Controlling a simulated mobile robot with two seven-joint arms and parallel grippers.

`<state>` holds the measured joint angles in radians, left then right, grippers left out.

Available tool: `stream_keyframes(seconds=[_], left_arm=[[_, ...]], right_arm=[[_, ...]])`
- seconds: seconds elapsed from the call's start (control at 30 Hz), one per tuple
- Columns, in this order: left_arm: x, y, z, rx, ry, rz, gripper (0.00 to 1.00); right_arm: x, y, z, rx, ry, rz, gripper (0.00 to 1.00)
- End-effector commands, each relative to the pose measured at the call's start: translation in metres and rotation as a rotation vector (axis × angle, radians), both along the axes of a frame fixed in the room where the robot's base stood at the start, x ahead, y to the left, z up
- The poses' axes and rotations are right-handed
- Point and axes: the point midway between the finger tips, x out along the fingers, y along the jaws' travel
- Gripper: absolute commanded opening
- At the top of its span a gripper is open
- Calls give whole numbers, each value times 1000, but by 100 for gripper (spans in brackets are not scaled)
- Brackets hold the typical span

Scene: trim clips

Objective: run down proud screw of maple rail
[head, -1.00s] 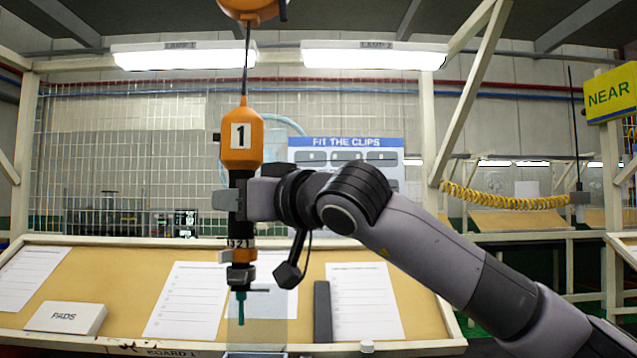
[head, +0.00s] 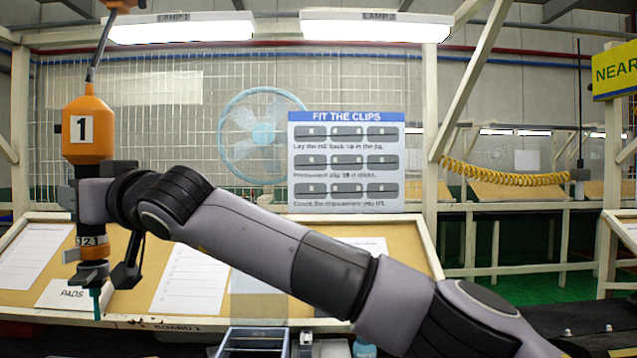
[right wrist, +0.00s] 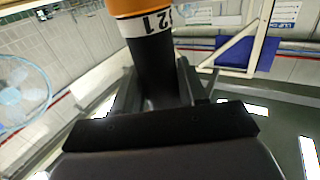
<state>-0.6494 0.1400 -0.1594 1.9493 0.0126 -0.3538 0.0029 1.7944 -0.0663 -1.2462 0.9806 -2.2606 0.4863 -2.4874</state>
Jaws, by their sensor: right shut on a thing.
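My right gripper (head: 92,203) is shut around the dark shaft of an orange powered driver (head: 98,108) marked 1. The driver hangs upright on a cable, at the far left of the head view. Its teal bit (head: 97,303) points down and shows in front of the PADS box; I cannot tell whether it touches anything. The right wrist view also shows the driver shaft (right wrist: 155,72) between the jaws. I cannot make out the maple rail or a proud screw in either view. My left gripper is not in view.
A slanted tan board (head: 215,232) carries paper sheets and the PADS box (head: 62,294). A grey bin (head: 253,343) and a blue bottle (head: 363,349) stand at the bottom edge. Behind are a fan (head: 262,135) and the clips sign (head: 346,165). My arm covers part of the board.

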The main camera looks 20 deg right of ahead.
Motion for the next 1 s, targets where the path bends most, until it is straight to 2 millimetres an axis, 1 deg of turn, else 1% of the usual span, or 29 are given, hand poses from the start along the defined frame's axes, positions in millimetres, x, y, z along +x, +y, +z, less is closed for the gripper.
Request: stream_keyframes(seconds=[0.03,0.37,0.4,0.43,0.63,1.0], left_arm=[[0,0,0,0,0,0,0],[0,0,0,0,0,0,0],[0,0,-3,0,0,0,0],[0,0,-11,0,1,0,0],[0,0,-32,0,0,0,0],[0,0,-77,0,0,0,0]], right_arm=[[-1,8,0,-1,-1,8,0],[2,38,1,-1,-2,42,0],[3,40,-3,0,-1,43,0],[3,38,-12,0,-1,42,0],[3,38,-37,-1,-1,43,0],[4,37,-87,-2,-1,42,0]])
